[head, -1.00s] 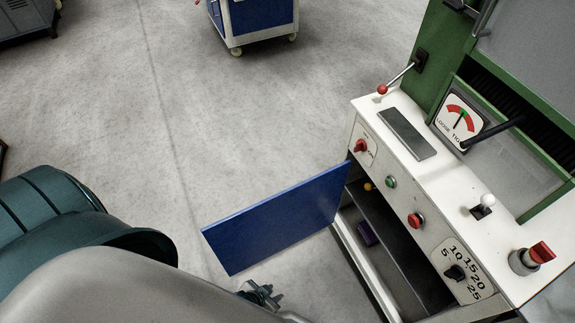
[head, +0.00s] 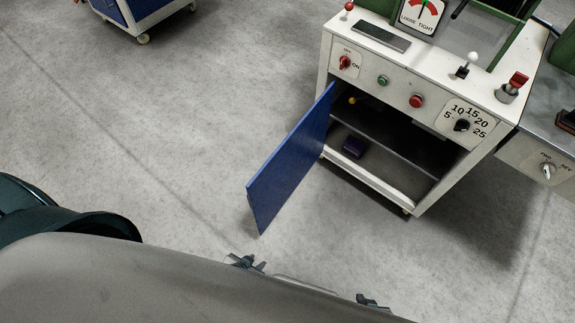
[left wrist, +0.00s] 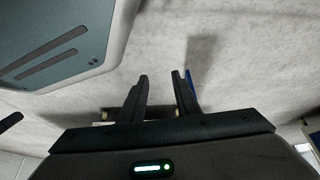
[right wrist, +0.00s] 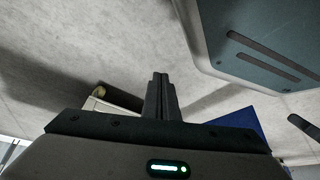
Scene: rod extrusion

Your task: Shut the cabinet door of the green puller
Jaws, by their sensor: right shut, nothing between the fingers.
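The green puller's cabinet (head: 387,192) is white, with an open compartment below its control panel. Its blue door (head: 291,163) is hinged at the left side of the opening and stands swung wide open, toward me and to the left. My left gripper (head: 247,262) is below the door's near lower corner, apart from it in the head view. In the left wrist view its fingers (left wrist: 161,82) are spread and empty, with a thin blue edge beside them. My right gripper (head: 372,301) is further right, partly hidden; in the right wrist view its fingers (right wrist: 159,86) are together and empty.
A dark purple box (head: 353,147) and a small yellow object (head: 352,100) are inside the cabinet. A grey machine (head: 549,158) adjoins it on the right. A blue and white cart (head: 141,16) stands at the top left. The floor left of the door is clear.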

